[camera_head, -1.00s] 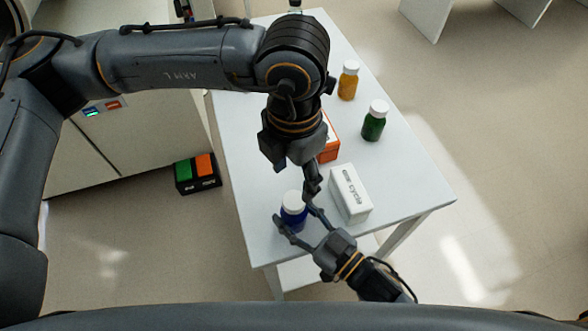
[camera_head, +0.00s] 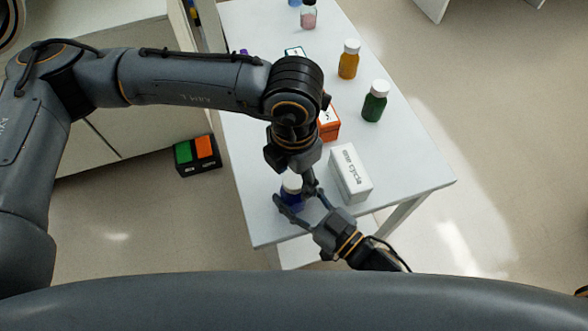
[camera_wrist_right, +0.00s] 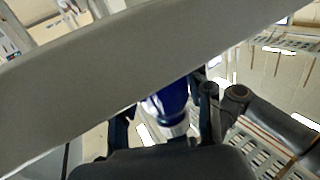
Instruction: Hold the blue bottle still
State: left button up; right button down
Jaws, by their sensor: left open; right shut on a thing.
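The blue bottle (camera_head: 293,200) with a white cap stands upright near the table's front left corner; it also shows in the right wrist view (camera_wrist_right: 171,101). My right gripper (camera_head: 301,200) reaches in from the front and is shut on the bottle, its fingers either side of it. My left gripper (camera_head: 307,184) hangs from above, open, close to the bottle's cap. Its fingers partly overlap the right gripper's finger and the cap in the picture, so I cannot tell whether they touch. A grey arm part covers much of the right wrist view.
A white box (camera_head: 350,173) stands just right of the grippers. Behind it on the white table (camera_head: 400,165) are an orange box (camera_head: 329,127), a green bottle (camera_head: 375,103), an orange bottle (camera_head: 348,62) and a pink-filled bottle (camera_head: 309,16). The table's right front is clear.

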pick_arm(q)
jog(key=shift+c, duration=0.2)
jog(key=c, duration=1.2)
jog(key=shift+o, duration=0.2)
jog(key=m, duration=0.3)
jog(key=shift+m, duration=0.4)
jog(key=m, duration=1.1)
jog(key=shift+m, duration=0.3)
jog(key=o, duration=1.3)
jog(key=shift+r, duration=2.25)
